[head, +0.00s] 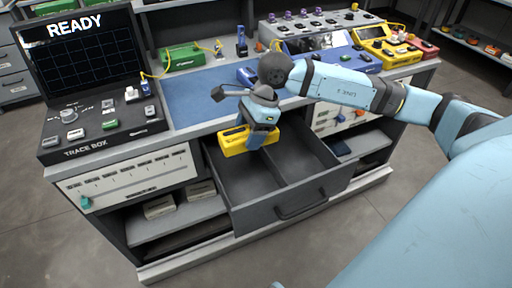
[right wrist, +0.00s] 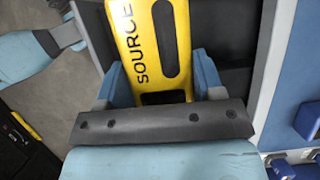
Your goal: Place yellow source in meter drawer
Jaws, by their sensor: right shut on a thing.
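The yellow source (head: 234,143) is a flat yellow block with dark slots, and the word SOURCE shows on it in the right wrist view (right wrist: 152,45). My right gripper (head: 260,138) is shut on it, with its blue fingers (right wrist: 160,85) on either side. The dark meter drawer (head: 258,217) is pulled open below the counter, with a divider making a left and a right compartment. The source appears over the back of the left compartment; its exact height is unclear.
The trace box (head: 105,143) with a READY screen stands at the left of the counter. A blue mat (head: 200,95) lies behind the drawer. Green, blue and yellow devices stand further back. Both drawer compartments look empty.

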